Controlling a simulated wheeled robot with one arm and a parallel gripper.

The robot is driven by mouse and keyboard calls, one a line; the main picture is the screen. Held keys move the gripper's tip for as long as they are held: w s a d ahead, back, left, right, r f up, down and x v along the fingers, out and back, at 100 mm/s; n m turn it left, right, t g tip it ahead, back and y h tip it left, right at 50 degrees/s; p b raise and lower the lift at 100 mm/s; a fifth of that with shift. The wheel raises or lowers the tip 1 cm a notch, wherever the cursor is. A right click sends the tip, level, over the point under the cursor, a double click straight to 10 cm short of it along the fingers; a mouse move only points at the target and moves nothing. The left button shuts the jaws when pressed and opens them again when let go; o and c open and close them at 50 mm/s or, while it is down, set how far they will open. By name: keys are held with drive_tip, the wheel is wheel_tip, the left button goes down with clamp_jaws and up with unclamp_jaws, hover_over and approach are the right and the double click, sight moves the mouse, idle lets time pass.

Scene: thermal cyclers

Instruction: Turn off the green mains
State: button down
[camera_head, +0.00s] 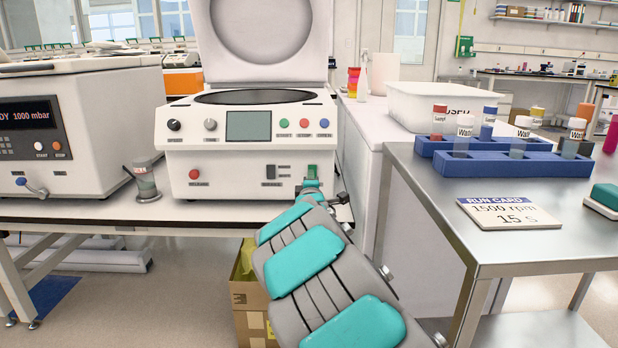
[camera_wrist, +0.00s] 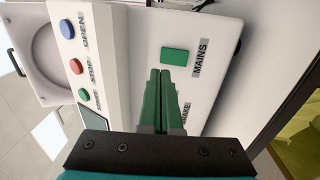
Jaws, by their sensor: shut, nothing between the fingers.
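The green mains switch (camera_wrist: 174,55) is a small rectangular rocker beside the MAINS label on the white machine's front panel. In the head view the switch (camera_head: 312,170) shows at the panel's lower right, just above the end of my arm. My gripper (camera_wrist: 160,73) is shut and empty, its two greenish fingers together. Its tips appear close to the switch in the wrist view, just below it in the picture. I cannot tell whether they touch it. In the head view my wrist hides the fingers and the MAINS label.
A vacuum unit (camera_head: 90,165) stands left. A steel table (camera_head: 440,205) with blue tube racks (camera_head: 470,165) and a run card (camera_head: 508,213) is right.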

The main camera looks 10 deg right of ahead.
drive_tip(key=r+v, duration=0.1)
drive_tip(key=v, duration=0.7)
drive_tip(key=shift+s+r+b, duration=0.2)
drive_tip(key=shift+s+b, duration=0.1)
drive_tip(key=shift+d+r, duration=0.1)
